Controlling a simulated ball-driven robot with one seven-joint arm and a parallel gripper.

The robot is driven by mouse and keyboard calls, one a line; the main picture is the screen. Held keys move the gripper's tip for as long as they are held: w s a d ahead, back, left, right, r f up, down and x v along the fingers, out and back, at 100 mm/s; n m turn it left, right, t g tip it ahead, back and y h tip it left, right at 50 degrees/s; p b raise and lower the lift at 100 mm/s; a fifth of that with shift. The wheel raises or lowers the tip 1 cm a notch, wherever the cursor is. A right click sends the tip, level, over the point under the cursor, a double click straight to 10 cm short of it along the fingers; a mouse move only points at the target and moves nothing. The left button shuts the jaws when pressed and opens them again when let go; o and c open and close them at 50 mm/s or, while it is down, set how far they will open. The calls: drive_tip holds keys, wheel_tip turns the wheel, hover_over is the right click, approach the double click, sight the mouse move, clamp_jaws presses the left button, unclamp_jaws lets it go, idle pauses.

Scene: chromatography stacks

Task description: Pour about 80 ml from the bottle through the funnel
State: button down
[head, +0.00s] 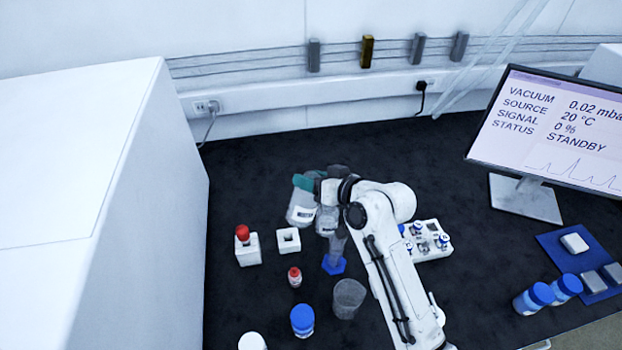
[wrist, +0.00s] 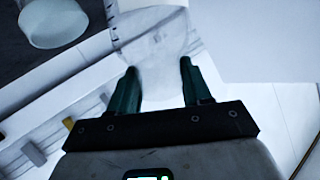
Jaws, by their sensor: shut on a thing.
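My gripper (head: 304,183) has dark green fingers and is shut on a clear bottle (head: 300,211) with a white label. The bottle looks tilted and is held above the bench. In the wrist view the bottle (wrist: 155,45) shows blurred between the fingers (wrist: 158,72). Right beside it, a grey translucent shape (head: 327,220) sits above a clear cylinder with a blue foot (head: 334,265); it may be the funnel, but it overlaps my wrist and its outline is unclear. I cannot tell whether liquid is flowing or how much is in the cylinder.
A clear beaker (head: 348,298) stands in front of the cylinder. A red-capped vial (head: 294,277), a blue-capped bottle (head: 302,320) and a white block with a red knob (head: 248,249) stand nearby. A white vial rack (head: 433,243) is right of my arm. The back of the bench is clear.

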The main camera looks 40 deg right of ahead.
drive_tip(key=shift+d, duration=0.1)
drive_tip(key=shift+d+m+y, duration=0.3)
drive_tip(key=shift+d, duration=0.1)
drive_tip(key=shift+f, duration=0.1)
drive_tip(key=shift+d+f+m, duration=0.1)
drive_tip(key=shift+d+m, duration=0.05)
drive_tip(key=shift+m, duration=0.15)
drive_tip(key=shift+f+m+y, duration=0.15)
drive_tip(key=shift+m+y, duration=0.15)
drive_tip(key=shift+y, duration=0.1)
drive_tip(key=shift+f, duration=0.1)
drive_tip(key=shift+m, duration=0.3)
